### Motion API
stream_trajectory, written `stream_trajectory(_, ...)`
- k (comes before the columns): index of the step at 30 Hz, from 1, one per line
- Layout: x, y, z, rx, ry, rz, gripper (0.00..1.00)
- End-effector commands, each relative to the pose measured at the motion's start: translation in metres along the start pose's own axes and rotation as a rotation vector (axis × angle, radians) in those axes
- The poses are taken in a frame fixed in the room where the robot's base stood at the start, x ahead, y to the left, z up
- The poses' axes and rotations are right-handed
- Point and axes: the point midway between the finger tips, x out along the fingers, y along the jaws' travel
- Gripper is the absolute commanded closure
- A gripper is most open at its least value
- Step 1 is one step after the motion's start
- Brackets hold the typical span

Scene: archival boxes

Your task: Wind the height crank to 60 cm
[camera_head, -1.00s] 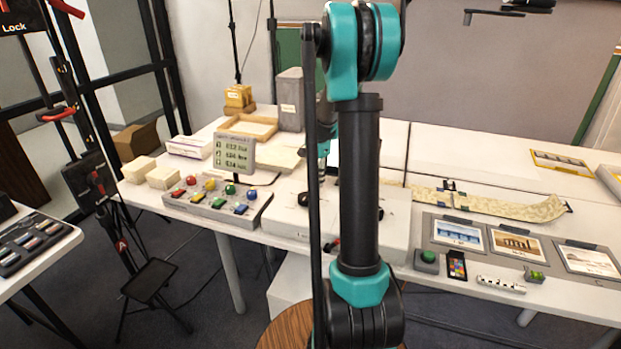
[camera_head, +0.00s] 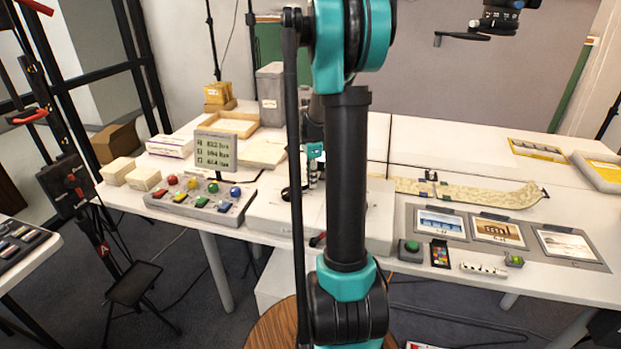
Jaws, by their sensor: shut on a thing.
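My arm rises through the middle of the head view and hides much behind it. My gripper (camera_head: 314,174) shows only partly beside the arm, low over a white box-like unit (camera_head: 270,215) on the table. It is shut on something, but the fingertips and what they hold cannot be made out. A black crank-shaped handle (camera_head: 462,36) sticks out from a dark device (camera_head: 498,18) with white marks at the top right, well apart from my gripper. A grey display (camera_head: 213,150) stands on the table left of the arm. Its figures are too blurred to read surely.
A panel with coloured knobs (camera_head: 200,200) stands left of the white unit. Framed pictures (camera_head: 497,230) and a green button (camera_head: 412,246) lie at the right. A tripod with red parts (camera_head: 72,180) stands at the left. A round wooden top (camera_head: 268,335) is near my arm.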

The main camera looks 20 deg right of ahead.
Motion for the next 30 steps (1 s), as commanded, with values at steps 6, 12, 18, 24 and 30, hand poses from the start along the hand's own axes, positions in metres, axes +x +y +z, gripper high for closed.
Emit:
stream_trajectory(6, 0.0004, 0.0021, 0.0019, -0.003, -0.004, 0.003, 1.0)
stream_trajectory(12, 0.0004, 0.002, 0.002, -0.003, -0.004, 0.003, 1.0)
stream_trajectory(18, 0.0002, 0.0014, 0.0014, -0.003, -0.003, 0.002, 0.6)
stream_trajectory(24, 0.0001, 0.0008, 0.0007, -0.002, -0.002, 0.001, 0.6)
stream_trajectory(30, -0.0085, 0.0007, 0.0005, -0.002, -0.001, 0.0, 0.6)
